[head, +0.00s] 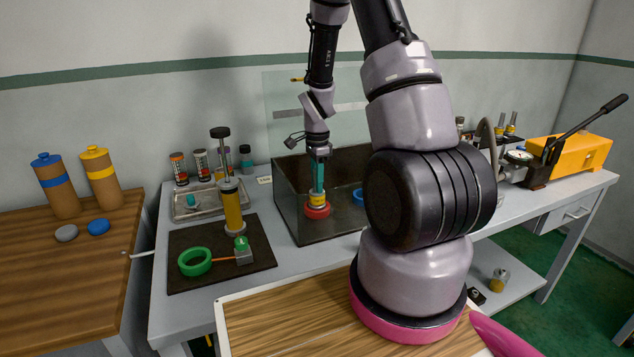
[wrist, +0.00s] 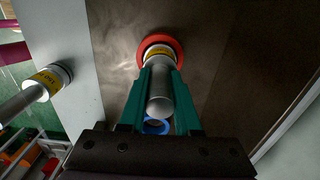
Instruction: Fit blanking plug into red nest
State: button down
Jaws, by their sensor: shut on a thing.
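The blanking plug (wrist: 160,88) is a grey cylinder with a yellow band; it also shows in the head view (head: 318,198). My gripper (head: 318,186) has teal fingers pointing down, shut around the plug; the fingers also show in the wrist view (wrist: 160,75). The red nest (head: 318,211) is a ring on the floor of a dark, clear-walled tank (head: 292,217). It also shows in the wrist view (wrist: 175,45). The plug's far end lines up with the ring's middle and overlaps it. I cannot tell how deep it sits.
A blue nest (head: 358,196) lies in the tank to the right, partly hidden by my arm. The tank walls stand close around my gripper. Left of the tank, a dark mat (head: 190,277) holds a green ring (head: 195,261). A similar yellow-banded piece (head: 499,279) is on the lower shelf.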

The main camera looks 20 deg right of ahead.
jog(key=shift+f, duration=0.1)
jog(key=c, duration=0.6)
grip_release()
notch_tip(320, 180, up, 12)
jog(key=shift+f, duration=0.1)
jog(key=shift+s+a+r+n+t+y, duration=0.35)
jog(key=shift+s+a+r+n+t, duration=0.9)
jog(key=shift+s+r+n, duration=1.8)
jog(key=shift+s+a+r+n+t+y, duration=0.3)
jog(key=shift+s+a+r+n+t, duration=1.05)
jog(key=shift+s+r, duration=3.1)
jog(key=shift+s+a+r+n+t+y, duration=0.35)
jog(key=shift+s+a+r+n+t, duration=0.85)
jog(key=shift+s+r+n, duration=2.45)
jog(key=shift+w+a+r+m, duration=0.15)
jog(key=shift+w+r+m, duration=0.7)
jog(key=shift+m, duration=0.3)
